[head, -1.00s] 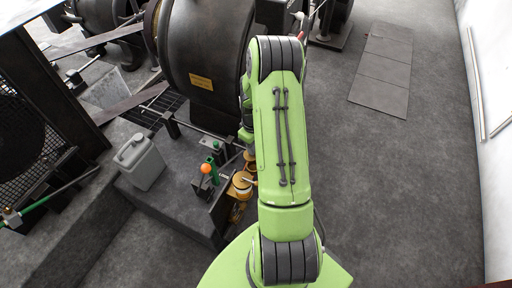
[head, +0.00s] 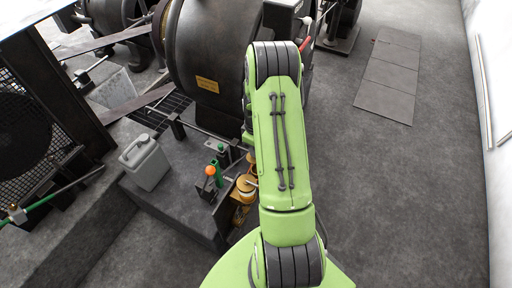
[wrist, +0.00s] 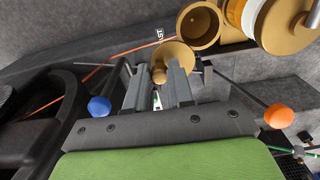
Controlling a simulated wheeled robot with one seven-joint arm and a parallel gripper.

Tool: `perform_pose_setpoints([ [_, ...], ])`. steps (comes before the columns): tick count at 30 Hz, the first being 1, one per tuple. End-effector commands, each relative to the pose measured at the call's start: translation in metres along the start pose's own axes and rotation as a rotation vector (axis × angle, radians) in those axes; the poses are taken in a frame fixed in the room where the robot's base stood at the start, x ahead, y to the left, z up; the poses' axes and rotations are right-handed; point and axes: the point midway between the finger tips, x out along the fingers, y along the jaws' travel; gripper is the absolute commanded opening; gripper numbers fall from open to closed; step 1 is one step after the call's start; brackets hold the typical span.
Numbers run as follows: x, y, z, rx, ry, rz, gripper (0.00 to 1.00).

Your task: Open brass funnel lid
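In the wrist view a round brass lid (wrist: 181,54) with a small knob (wrist: 159,76) sits just beyond my fingertips. Beside it the brass funnel (wrist: 205,22) shows its open mouth and dark inside, so the lid is off to one side of the mouth. My gripper (wrist: 158,82) has its two grey fingers on either side of the knob, with a narrow gap between them. I cannot tell whether they press on the knob. In the head view brass parts (head: 246,184) show beside my green arm, which hides my gripper.
An orange ball-topped lever (head: 210,170) stands close left of the brass parts; an orange ball (wrist: 278,117) and a blue ball (wrist: 99,107) flank my gripper. A grey jerrycan (head: 144,160) stands on the plinth. A large dark machine (head: 210,60) is behind.

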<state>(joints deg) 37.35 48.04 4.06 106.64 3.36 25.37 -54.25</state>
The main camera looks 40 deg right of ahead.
Motion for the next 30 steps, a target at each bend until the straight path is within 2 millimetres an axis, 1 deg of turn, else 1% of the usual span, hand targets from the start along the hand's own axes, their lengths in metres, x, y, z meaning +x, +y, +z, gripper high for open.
perform_pose_setpoints([
  [1,0.001,0.0,0.0,0.001,-0.001,-0.001,0.31],
  [4,0.0,0.0,0.0,0.001,0.0,-0.001,0.46],
  [11,0.0,0.0,0.0,0.001,0.0,0.0,0.46],
  [14,-0.005,0.0,0.0,0.001,0.001,0.001,0.46],
  [17,-0.024,0.001,-0.001,0.001,0.002,0.003,0.46],
  [24,-0.094,0.001,-0.001,0.001,0.003,0.004,0.46],
  [27,-0.121,0.001,-0.001,0.001,0.002,0.004,0.46],
  [30,-0.142,0.0,0.0,0.0,0.002,0.003,0.46],
])
